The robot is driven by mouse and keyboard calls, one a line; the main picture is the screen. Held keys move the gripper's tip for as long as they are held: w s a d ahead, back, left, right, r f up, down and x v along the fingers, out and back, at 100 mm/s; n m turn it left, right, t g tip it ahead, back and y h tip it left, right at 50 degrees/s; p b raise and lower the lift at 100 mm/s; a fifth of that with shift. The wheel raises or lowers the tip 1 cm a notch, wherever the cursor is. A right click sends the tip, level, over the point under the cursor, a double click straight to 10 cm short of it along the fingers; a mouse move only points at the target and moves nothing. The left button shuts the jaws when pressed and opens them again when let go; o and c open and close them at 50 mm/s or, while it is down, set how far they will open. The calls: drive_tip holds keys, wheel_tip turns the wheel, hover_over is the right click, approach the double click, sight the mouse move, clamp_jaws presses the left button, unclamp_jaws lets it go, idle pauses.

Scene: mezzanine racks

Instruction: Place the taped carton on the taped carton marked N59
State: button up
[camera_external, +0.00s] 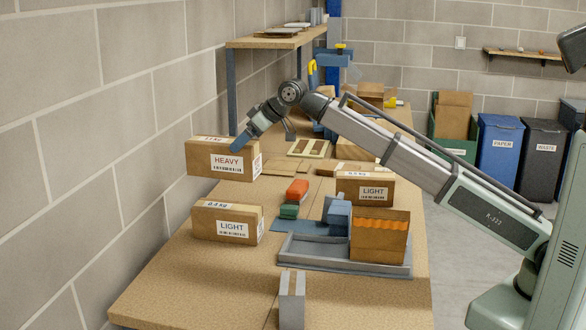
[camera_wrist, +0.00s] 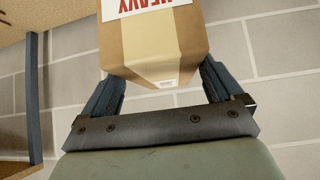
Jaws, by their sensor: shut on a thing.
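A brown taped carton labelled HEAVY (camera_external: 212,163) is held in the air near the left wall by my gripper (camera_external: 240,143). In the wrist view, the carton (camera_wrist: 190,45) sits between the two blue fingers of my gripper (camera_wrist: 165,90), with a lighter tape strip down its face. Below it, apart, a taped carton labelled LIGHT (camera_external: 214,228) rests on the table's left side. Another carton labelled LIGHT (camera_external: 350,190) stands right of centre. No N59 mark is legible on any carton.
A grey tray (camera_external: 325,262) holds an open box with an orange wavy band (camera_external: 380,240). Red (camera_external: 298,188) and green (camera_external: 289,211) items lie between the LIGHT cartons. A grey upright piece (camera_external: 291,300) stands at the front. The table's front left (camera_external: 185,290) is clear.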

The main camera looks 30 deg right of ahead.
drive_tip(key=shift+s+f+n, duration=0.1)
drive_tip(key=shift+f+n, duration=0.2)
drive_tip(key=shift+f, duration=4.75)
drive_tip(key=o, duration=1.7)
drive_tip(key=shift+f, duration=0.2)
drive_tip(key=shift+r, duration=0.1)
drive_tip(key=v, duration=1.2)
drive_tip(key=shift+d, duration=0.2)
